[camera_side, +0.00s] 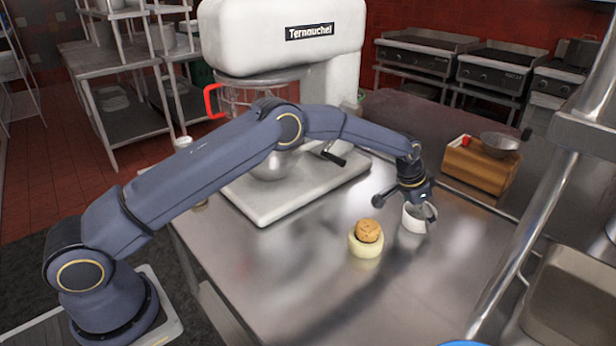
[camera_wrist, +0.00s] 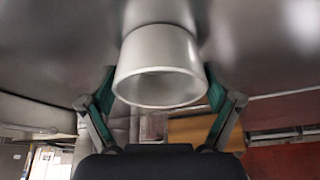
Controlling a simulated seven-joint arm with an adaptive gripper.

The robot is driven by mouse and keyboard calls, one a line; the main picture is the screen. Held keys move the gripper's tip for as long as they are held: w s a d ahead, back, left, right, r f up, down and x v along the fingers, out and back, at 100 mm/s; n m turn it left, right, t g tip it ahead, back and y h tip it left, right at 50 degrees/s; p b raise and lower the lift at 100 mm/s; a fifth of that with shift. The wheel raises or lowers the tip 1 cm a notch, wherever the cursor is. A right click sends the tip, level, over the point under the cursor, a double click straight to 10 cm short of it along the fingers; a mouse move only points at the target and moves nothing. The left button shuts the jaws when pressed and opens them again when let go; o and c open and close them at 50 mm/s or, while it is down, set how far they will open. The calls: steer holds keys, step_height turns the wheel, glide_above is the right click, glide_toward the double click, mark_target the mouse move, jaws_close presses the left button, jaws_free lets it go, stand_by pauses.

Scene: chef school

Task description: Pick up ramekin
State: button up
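The ramekin is a small white cup (camera_side: 409,221) at the middle right of the metal counter in the side view. In the wrist view the ramekin (camera_wrist: 157,55) looks pale grey, with its open rim facing the camera. My gripper (camera_side: 420,207) points down at the ramekin in the side view. In the wrist view the two fingers of my gripper (camera_wrist: 160,83) stand on either side of the ramekin, their teal pads close against its walls. I cannot tell whether the pads press on it. The ramekin's base appears at the counter surface.
A cream pot with a brown top (camera_side: 366,243) stands left of the ramekin. A large white mixer (camera_side: 285,45) stands behind my arm. The front of the counter (camera_side: 330,300) is clear.

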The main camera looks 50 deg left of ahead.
steer(key=c, duration=0.8)
steer(key=shift+o, duration=0.2)
steer(key=shift+r, duration=0.1)
